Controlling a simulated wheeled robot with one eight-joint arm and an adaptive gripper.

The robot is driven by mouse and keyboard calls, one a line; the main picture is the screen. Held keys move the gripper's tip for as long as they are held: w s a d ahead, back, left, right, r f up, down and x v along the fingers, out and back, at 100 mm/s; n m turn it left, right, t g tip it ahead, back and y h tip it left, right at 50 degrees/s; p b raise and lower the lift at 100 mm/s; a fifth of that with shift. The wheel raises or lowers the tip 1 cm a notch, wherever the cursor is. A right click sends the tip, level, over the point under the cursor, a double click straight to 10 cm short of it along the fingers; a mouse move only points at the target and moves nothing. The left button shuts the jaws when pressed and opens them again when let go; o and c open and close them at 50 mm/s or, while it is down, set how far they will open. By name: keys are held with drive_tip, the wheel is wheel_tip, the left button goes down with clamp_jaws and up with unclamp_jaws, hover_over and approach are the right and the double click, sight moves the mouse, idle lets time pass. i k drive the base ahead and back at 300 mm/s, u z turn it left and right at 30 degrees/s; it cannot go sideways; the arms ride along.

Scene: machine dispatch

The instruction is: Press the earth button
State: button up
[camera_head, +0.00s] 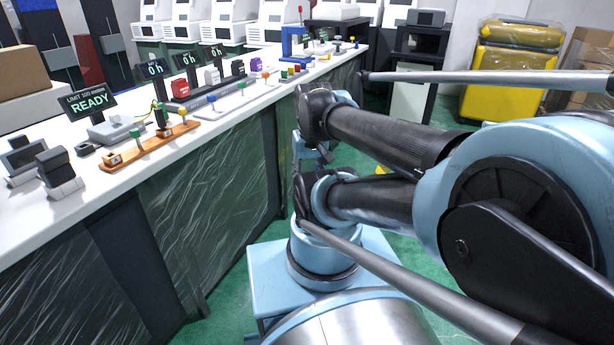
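No button can be read as the earth button at this size. In the head view, a brown wooden board (150,149) lies near the counter's front edge. Farther along the counter are small red, yellow and green pieces (290,71), too small to identify. My arm reaches in from the right.
The long white counter (70,158) bears a display reading READY (88,100), several displays reading 0 h (151,70) and grey devices (58,172). White machines stand behind. A yellow bin (510,85) and a dark cabinet (414,70) stand at the back right.

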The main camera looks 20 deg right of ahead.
sight(114, 118)
drive_tip(key=u, duration=1.25)
